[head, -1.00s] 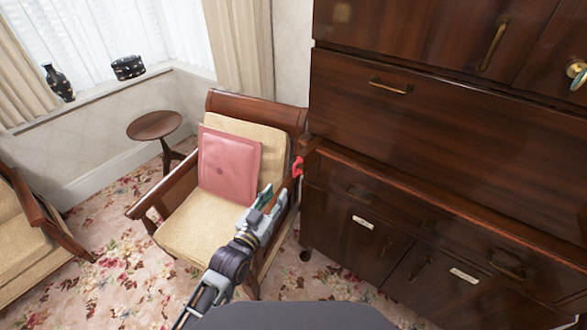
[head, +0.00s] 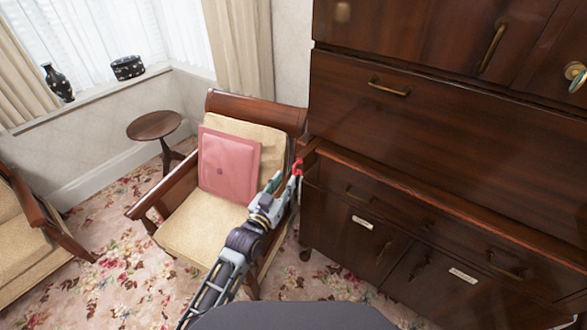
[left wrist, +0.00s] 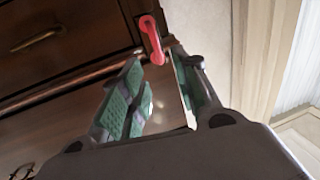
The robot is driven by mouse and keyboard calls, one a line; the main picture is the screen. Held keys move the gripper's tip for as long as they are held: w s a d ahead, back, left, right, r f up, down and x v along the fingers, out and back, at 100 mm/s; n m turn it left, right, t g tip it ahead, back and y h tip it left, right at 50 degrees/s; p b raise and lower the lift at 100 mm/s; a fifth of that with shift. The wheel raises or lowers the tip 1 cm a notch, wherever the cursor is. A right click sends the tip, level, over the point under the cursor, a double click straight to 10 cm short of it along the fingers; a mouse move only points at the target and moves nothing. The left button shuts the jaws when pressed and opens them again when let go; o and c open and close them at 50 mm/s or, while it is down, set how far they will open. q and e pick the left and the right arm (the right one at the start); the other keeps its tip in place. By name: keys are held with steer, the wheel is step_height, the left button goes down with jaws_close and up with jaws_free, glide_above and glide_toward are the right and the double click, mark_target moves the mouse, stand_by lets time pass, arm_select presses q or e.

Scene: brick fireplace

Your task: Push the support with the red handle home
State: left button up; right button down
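The red handle (head: 297,167) sits at the left front corner of the dark wooden bureau, at the height of its ledge. In the left wrist view the red handle (left wrist: 152,40) is a small upright bar fixed to dark wood. The wooden support (head: 309,154) behind it is mostly indistinct, and I cannot tell how far it stands out. My left gripper (head: 284,183) is just below and left of the handle. In the left wrist view my left gripper (left wrist: 156,63) is open and empty, with the handle just beyond its fingertips. My right gripper is not in view.
An armchair (head: 185,235) with a pink cushion (head: 229,164) stands left of the bureau (head: 440,120), close under my left arm. A small round table (head: 154,125) is farther back. Another chair (head: 30,240) is at far left, with carpet between.

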mark_target(293, 169)
arm_select(q)
steer(key=shift+x, duration=3.85)
steer(key=shift+f, duration=0.1)
steer(key=shift+c, duration=0.4)
jaws_close()
